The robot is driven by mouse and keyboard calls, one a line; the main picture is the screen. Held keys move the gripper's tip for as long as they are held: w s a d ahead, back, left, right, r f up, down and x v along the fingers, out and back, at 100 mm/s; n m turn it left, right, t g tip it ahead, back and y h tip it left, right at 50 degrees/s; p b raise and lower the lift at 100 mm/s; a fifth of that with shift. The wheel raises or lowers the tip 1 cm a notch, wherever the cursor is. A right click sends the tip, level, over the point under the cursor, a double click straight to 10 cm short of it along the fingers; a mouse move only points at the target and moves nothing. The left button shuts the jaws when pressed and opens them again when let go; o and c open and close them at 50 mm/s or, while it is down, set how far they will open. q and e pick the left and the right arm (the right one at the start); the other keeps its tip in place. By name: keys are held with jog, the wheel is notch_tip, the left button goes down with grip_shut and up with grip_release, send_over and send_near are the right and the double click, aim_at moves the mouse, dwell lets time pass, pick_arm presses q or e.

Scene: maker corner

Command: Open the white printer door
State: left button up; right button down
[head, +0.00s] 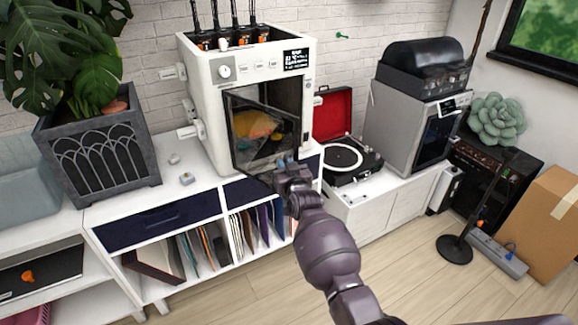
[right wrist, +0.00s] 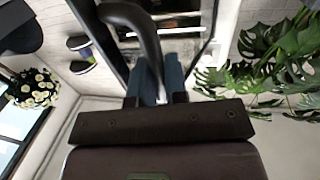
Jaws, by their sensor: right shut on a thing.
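The white printer (head: 211,120) stands on a white cabinet, with a dark-framed see-through door (head: 231,137) on its front. The door looks partly open: hinged on the left, its right side stands out from the front opening. Orange and yellow shapes show through the pane. My right gripper (head: 284,168) is at the door's lower right edge. In the right wrist view its blue-grey fingers (right wrist: 158,84) are shut on the dark curved door handle (right wrist: 148,38). The grip is mostly hidden in the head view. My left gripper is not in view.
The white cabinet (head: 110,212) holds records below. A leafy plant in a grey planter (head: 105,158) stands left. A turntable with a red lid (head: 333,113) and a second grey-white machine (head: 395,125) stand right.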

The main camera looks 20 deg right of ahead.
jog(key=shift+a+r, duration=0.1)
jog(key=shift+a, duration=0.15)
dwell(0.4)
jog(key=c, duration=1.2)
grip_release()
jog(key=shift+o, duration=0.2)
jog(key=shift+s, duration=0.15)
jog(key=s, duration=1)
jog(key=shift+s+d, duration=0.15)
jog(key=shift+s, duration=0.2)
